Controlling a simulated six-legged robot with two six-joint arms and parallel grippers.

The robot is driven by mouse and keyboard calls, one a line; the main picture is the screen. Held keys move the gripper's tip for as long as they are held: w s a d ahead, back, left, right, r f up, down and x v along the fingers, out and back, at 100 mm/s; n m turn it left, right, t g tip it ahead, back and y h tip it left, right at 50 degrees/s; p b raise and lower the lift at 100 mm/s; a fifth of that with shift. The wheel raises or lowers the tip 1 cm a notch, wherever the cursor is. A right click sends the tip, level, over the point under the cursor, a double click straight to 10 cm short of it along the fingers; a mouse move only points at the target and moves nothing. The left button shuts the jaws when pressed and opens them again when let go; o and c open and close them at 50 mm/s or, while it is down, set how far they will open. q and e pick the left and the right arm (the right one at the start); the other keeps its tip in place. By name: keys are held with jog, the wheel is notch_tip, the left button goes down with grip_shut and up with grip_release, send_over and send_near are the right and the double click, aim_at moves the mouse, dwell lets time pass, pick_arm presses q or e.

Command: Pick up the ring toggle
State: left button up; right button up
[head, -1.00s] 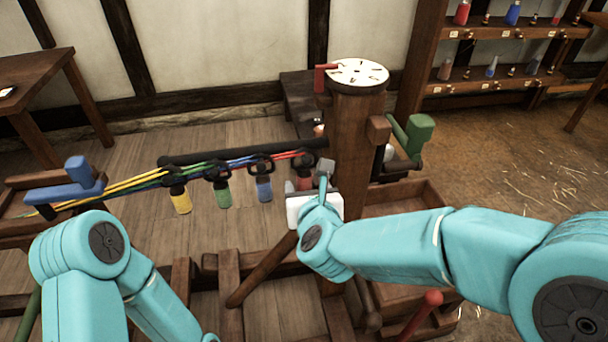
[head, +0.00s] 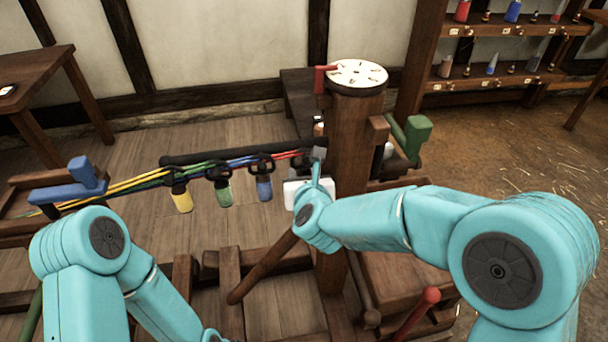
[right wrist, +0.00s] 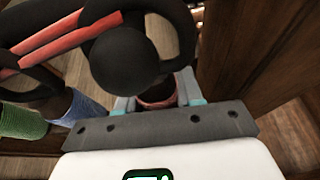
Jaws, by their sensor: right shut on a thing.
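Several coloured toggles hang by black rings under a dark rail (head: 240,151): yellow (head: 181,201), green (head: 223,192) and blue (head: 264,188). A red toggle (right wrist: 158,93) sits between the fingers of my right gripper (right wrist: 157,98) in the right wrist view. That gripper is shut on it, close beside the wooden post. A black ball and ring (right wrist: 125,60) lie just in front of the fingers and hide part of the toggle. In the head view my right gripper (head: 319,152) covers it. My left gripper is out of frame; only its arm shows.
A wooden post (head: 352,130) with a white dial top (head: 357,74) stands right beside my right gripper. Coloured cords run left to a blue clamp (head: 75,185). A green handle (head: 417,133) juts out right of the post. A red-tipped lever (head: 431,296) stands in front.

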jog(key=shift+r, duration=0.7)
jog(key=shift+s, duration=0.35)
jog(key=s+d+b, duration=0.2)
jog(key=s+b, duration=0.1)
jog(key=s, duration=1.4)
jog(key=shift+d, duration=0.35)
jog(key=shift+r, duration=0.1)
